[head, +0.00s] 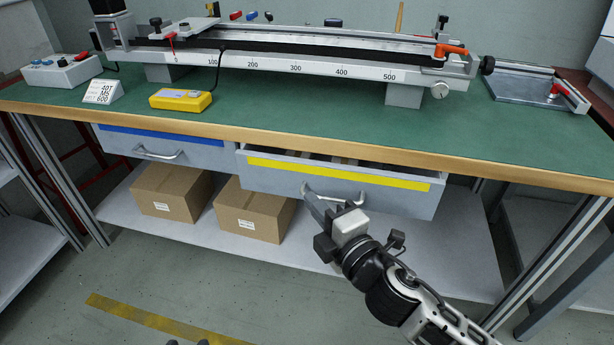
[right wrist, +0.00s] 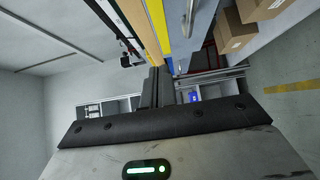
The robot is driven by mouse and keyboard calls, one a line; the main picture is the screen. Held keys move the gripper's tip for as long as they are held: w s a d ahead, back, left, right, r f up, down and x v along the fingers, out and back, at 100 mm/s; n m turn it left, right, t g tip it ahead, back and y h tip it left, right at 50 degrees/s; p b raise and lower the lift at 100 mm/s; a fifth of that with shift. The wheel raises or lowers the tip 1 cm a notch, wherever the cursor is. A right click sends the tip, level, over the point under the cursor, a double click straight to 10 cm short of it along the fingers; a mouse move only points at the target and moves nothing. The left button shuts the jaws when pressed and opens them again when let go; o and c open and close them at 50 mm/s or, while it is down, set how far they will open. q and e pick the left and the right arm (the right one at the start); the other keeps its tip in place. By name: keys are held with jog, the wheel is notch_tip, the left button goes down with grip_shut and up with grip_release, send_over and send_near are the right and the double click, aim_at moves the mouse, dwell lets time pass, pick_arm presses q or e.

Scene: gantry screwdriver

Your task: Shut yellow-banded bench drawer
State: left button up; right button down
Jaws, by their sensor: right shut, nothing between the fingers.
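The yellow-banded drawer (head: 268,178) stands partly pulled out from under the green bench in the head view. Its top is open and several pale items show inside. Its bar handle (head: 345,203) is on the front, partly behind my right gripper. My right gripper (head: 308,192) is shut and empty, its fingertips in front of the drawer face by the left end of the handle. I cannot tell whether they touch. In the right wrist view the shut fingers (right wrist: 155,88) point along beside the yellow band (right wrist: 161,22).
The blue-banded drawer (head: 165,146) to the left looks shut. Two cardboard boxes (head: 255,209) sit on the lower shelf (head: 320,240). The green bench top (head: 300,120) carries a long rail fixture (head: 300,67) and a yellow device (head: 180,99). The floor in front is clear.

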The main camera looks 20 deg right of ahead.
send_near(296, 164)
jog(key=w+a, duration=0.3)
jog(key=shift+w+d+f+b, duration=0.15)
jog(key=shift+w+d+b, duration=0.15)
jog(key=shift+w+d, duration=0.6)
jog(key=shift+w, duration=0.4)
pick_arm(q)
jog(key=shift+w+d+r, duration=0.1)
jog(key=shift+r, duration=0.05)
